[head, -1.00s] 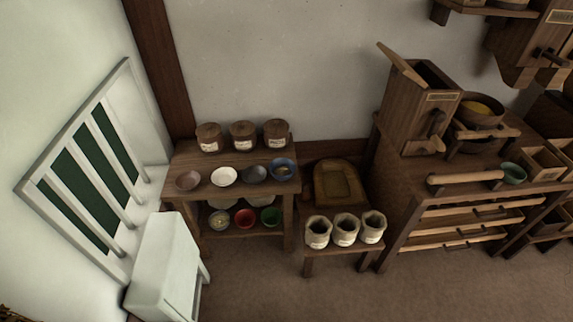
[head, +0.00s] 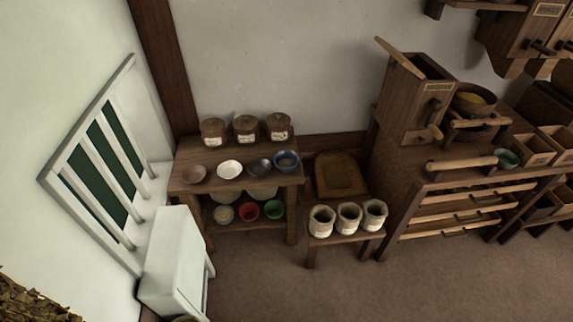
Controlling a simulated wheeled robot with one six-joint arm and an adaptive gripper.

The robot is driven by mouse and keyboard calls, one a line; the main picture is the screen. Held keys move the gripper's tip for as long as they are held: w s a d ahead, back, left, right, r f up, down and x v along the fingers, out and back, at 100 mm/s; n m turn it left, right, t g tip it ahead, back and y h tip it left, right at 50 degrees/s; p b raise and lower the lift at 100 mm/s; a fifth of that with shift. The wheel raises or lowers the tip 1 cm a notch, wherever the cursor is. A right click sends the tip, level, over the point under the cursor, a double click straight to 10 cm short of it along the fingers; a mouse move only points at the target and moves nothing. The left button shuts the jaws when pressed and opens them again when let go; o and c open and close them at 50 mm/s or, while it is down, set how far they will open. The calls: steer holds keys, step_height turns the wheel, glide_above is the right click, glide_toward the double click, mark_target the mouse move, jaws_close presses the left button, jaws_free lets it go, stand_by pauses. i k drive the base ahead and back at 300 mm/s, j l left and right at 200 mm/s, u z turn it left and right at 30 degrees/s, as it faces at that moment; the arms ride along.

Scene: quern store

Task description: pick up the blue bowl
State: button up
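The blue bowl (head: 286,161) stands at the right end of the top of a small wooden table (head: 240,185) against the back wall. Something pale brown seems to lie inside it, too small to make out. A dark grey bowl (head: 259,168) is just left of it, then a white bowl (head: 229,169) and a brownish bowl (head: 193,174). My gripper is not in view.
Several lidded jars, one a wooden jar (head: 246,128), stand behind the bowls. A lower shelf holds a red bowl (head: 248,211) and a green bowl (head: 274,209). A low bench (head: 345,238) with sacks stands to the right. A white cabinet (head: 177,262) is front left. The floor (head: 330,290) is clear.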

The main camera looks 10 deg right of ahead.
mark_target(285, 161)
steer(key=i+l+u, duration=0.5)
steer(key=i+l, duration=0.15)
steer(key=i, duration=0.2)
steer(key=i+l+u, duration=0.5)
steer(key=i+l, duration=0.25)
steer(key=l, duration=0.25)
